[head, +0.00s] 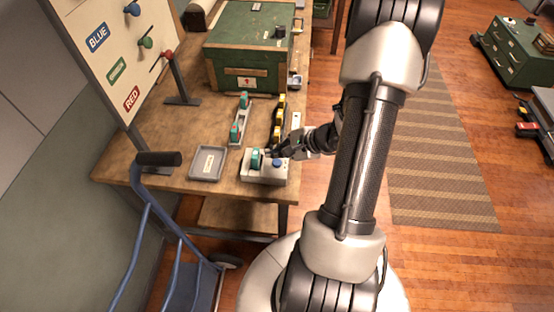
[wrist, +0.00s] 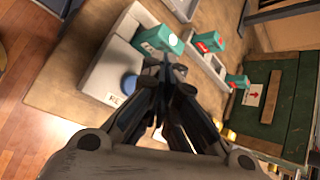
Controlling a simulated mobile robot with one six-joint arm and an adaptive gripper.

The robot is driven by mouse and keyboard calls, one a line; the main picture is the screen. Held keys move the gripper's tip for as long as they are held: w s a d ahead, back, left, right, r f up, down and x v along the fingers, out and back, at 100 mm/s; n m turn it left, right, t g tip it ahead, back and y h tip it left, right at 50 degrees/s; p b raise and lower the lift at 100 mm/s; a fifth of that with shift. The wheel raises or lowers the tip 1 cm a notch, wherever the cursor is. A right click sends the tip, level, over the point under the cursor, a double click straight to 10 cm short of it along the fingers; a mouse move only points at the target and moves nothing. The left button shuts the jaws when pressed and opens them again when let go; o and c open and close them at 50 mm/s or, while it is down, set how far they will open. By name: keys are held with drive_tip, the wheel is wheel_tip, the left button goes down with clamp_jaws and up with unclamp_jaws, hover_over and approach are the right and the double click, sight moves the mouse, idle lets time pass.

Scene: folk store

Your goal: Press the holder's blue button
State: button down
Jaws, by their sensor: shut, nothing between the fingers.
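The holder (head: 262,177) is a pale box at the table's front edge, and it also shows in the wrist view (wrist: 97,75). Its round blue button (head: 277,162) is on the right of its top; in the wrist view the button (wrist: 130,82) lies left of my fingers. A teal piece (head: 256,158) stands in the holder left of the button, and it also shows in the wrist view (wrist: 163,39). My gripper (head: 272,153) is shut and empty, with its fingertips (wrist: 172,74) close to the teal piece and beside the button. I cannot tell whether they touch anything.
A grey tray (head: 208,164) lies left of the holder. Racks with teal pieces (head: 240,120) and yellow-black pieces (head: 279,115) stand behind it. A green chest (head: 248,50) is farther back. A sign board (head: 115,50) and blue trolley (head: 148,225) are at left.

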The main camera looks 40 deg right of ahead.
sight(276, 164)
wheel_tip(276, 164, up, 3)
drive_tip(key=shift+r+p, duration=0.15)
drive_tip(key=shift+p, duration=0.65)
